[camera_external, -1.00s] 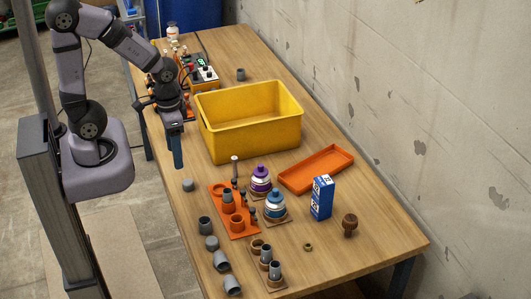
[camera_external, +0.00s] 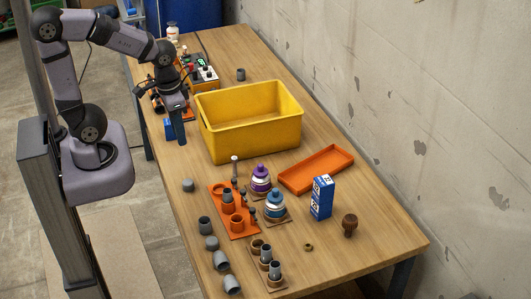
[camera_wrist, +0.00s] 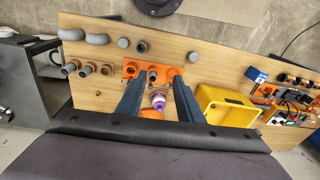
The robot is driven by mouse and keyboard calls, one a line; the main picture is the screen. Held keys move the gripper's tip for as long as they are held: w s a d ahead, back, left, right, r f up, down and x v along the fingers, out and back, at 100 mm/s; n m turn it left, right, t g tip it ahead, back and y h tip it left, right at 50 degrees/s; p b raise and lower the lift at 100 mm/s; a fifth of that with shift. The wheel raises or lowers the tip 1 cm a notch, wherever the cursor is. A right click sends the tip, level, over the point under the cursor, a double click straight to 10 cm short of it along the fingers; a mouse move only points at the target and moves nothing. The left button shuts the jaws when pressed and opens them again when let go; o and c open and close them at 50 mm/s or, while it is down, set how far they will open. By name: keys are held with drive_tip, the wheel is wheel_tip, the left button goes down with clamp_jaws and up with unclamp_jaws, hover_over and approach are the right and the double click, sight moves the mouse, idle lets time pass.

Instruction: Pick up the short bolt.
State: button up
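I cannot tell for sure which piece is the short bolt. Several small dark bolt-like pieces (camera_external: 250,211) stand along the right edge of the orange plate (camera_external: 219,212), with a taller grey rod (camera_external: 235,168) at its far end. Other dark cylindrical pieces (camera_wrist: 294,79) lie at the right of the wrist view. My gripper (camera_external: 181,142) hangs above the table's left edge, left of the yellow bin (camera_external: 250,145). In the wrist view its two blue fingers (camera_wrist: 160,80) are apart, with nothing held between them.
A shallow orange tray (camera_external: 316,169), a blue-and-white box (camera_external: 322,198) and two bottles (camera_external: 261,180) stand nearer the front. Grey pipe pieces (camera_external: 221,260) line the left edge. A small blue box (camera_external: 169,128) sits behind my fingers.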

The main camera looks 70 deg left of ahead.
drive_tip(key=w+a+r+n+t+y+b, duration=0.25)
drive_tip(key=w+a+t+b, duration=0.25)
drive_tip(key=w+a+b, duration=0.3)
drive_tip(key=w+a+r+n+t+y+b, duration=0.1)
drive_tip(key=w+a+r+t+y+b, duration=0.15)
drive_tip(key=w+a+t+b, duration=0.5)
drive_tip(key=m+h+b, duration=0.3)
drive_tip(key=h+b, duration=0.1)
drive_tip(key=b, duration=1)
approach(244, 174)
drive_tip(key=w+r, duration=0.2)
drive_tip(key=shift+w+a+r+n, duration=0.2)
drive_tip(key=shift+a+r+n, duration=0.05)
drive_tip(key=shift+a+r, duration=0.15)
drive_tip(key=shift+d+x, duration=0.1)
drive_tip(key=shift+x, duration=1.75)
drive_tip(key=shift+d+x, duration=0.15)
drive_tip(key=shift+x, duration=1.65)
drive_tip(key=shift+f, duration=0.1)
drive_tip(key=shift+c, duration=0.2)
